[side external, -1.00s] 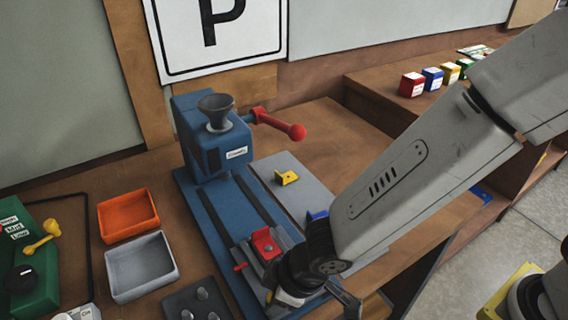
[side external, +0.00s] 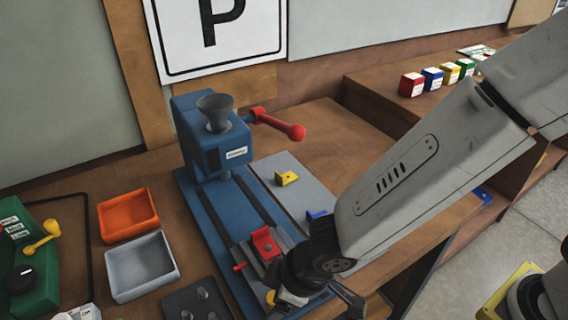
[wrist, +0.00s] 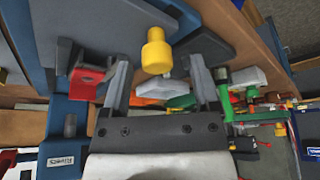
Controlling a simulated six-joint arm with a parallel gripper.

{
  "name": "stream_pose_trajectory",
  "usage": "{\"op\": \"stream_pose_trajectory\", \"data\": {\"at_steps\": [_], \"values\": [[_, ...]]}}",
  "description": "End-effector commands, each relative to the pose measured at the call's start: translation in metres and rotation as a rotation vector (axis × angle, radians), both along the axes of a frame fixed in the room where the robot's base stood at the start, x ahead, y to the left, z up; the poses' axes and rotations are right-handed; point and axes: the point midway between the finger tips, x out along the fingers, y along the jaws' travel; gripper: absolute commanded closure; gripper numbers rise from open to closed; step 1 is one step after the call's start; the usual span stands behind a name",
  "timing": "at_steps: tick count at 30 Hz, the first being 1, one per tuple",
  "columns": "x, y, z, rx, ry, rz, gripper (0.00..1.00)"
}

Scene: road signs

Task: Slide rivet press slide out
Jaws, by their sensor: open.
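The blue rivet press (side external: 212,140) stands upright at the back of its base, with a grey funnel on top and a red-knobbed lever. Its grey slide, carrying a red block (side external: 264,243), sits at the front of the rails, away from the press head; the red block also shows in the wrist view (wrist: 86,82). A yellow knob (wrist: 156,50) lies between the spread fingers of my gripper (wrist: 158,72), with gaps on both sides. In the side view the knob shows only as a yellow bit (side external: 271,297), and my wrist hides part of the slide's near end.
An orange tray (side external: 128,216) and a grey tray (side external: 141,268) stand left of the press. A yellow bracket (side external: 287,178) and a blue bracket (side external: 316,215) lie on the grey plate at right. A dark studded block (side external: 198,303) is close at the front left.

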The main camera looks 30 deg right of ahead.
Motion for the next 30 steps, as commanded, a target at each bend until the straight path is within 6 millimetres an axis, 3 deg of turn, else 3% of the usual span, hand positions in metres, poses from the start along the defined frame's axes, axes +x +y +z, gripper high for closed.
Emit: {"op": "stream_pose_trajectory", "data": {"at_steps": [18,30], "values": [[-0.016,-0.015,0.054,0.002,-0.001,0.001,0.21],[-0.02,-0.018,0.064,0.0,0.002,0.002,0.21]]}}
